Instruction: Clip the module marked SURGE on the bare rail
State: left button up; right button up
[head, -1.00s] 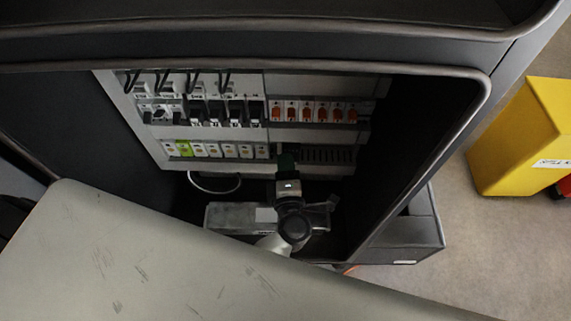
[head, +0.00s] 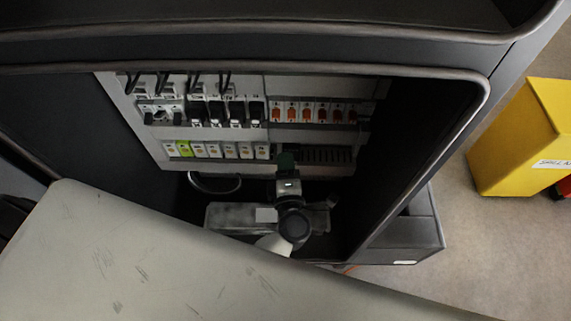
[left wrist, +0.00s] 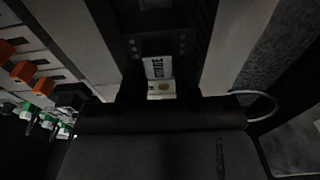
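My left gripper (head: 287,166) reaches up inside the cabinet, just right of the end of the lower module row. In the left wrist view its fingers (left wrist: 157,82) are closed on a pale module (left wrist: 160,89) with a white label. The bare rail (head: 328,155) is the dark slotted stretch right of the lower row. The gripper tip is at its left end; contact cannot be told. My right gripper is not in view.
White modules and a green-yellow one (head: 184,149) fill the lower row. Black breakers (head: 236,112) and orange-fronted modules (head: 306,111) sit above. A yellow case (head: 520,140) stands outside, right.

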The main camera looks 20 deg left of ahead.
pick_arm(q)
jog(key=o, duration=0.4)
jog(key=shift+o, duration=0.2)
jog(key=b+v, duration=0.2)
jog(key=v, duration=0.8)
jog(key=shift+s+d, duration=0.15)
jog(key=shift+s, duration=0.25)
